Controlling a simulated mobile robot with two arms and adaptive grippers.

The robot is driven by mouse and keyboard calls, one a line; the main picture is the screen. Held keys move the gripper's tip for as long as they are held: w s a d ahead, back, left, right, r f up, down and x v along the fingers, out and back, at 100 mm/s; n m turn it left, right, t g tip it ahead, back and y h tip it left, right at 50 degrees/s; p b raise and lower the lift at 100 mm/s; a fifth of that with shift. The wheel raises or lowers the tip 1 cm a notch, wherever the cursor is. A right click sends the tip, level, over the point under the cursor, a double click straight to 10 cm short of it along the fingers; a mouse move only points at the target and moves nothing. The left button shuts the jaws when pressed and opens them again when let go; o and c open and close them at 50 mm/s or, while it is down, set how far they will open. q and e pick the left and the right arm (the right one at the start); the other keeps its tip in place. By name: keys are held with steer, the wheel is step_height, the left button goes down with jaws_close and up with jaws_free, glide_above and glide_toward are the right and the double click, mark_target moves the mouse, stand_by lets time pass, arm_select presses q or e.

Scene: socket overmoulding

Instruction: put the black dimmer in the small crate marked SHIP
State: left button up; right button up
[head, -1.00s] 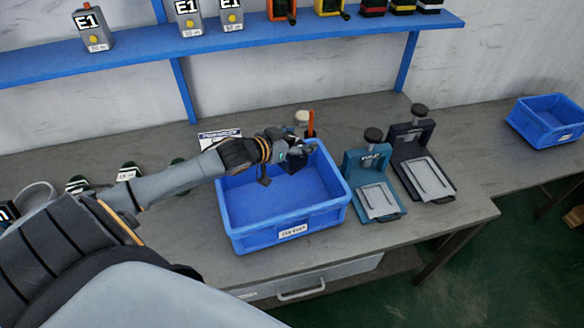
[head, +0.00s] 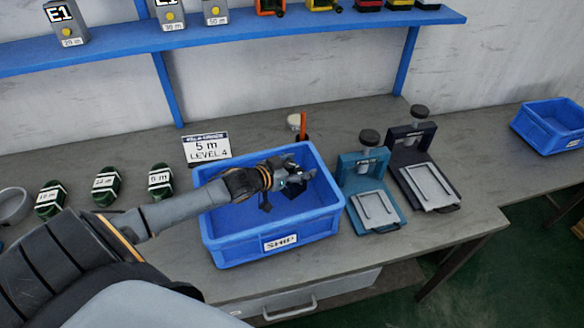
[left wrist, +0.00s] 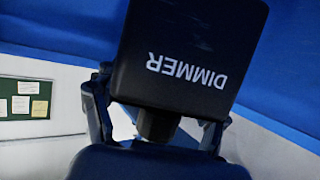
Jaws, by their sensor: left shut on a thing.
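The black dimmer (left wrist: 188,55) fills much of the left wrist view, its white DIMMER lettering upside down. My left gripper (head: 297,179) is shut on it, and the dimmer shows only as a small dark shape in the head view. The small blue crate marked SHIP (head: 238,250) stands on the bench, its label on the front wall. The gripper and dimmer are over the crate's opening, towards its back right. I cannot tell whether the dimmer touches the floor. My right gripper is not in view.
A teal press (head: 373,200) and a dark press (head: 425,180) stand right of the crate. Several green coils lie to the left, behind my arm. A card reading 5 m LEVEL 4 (head: 207,148) stands behind. Another blue crate (head: 550,125) is far right.

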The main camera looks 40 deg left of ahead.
arm_select(q)
step_height(320, 180, down, 4)
steer(key=shift+f, duration=0.35)
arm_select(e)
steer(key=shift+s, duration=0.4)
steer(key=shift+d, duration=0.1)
arm_select(q)
steer(key=shift+f, duration=0.2)
steer(key=o, duration=1.3)
steer(key=shift+o, duration=0.2)
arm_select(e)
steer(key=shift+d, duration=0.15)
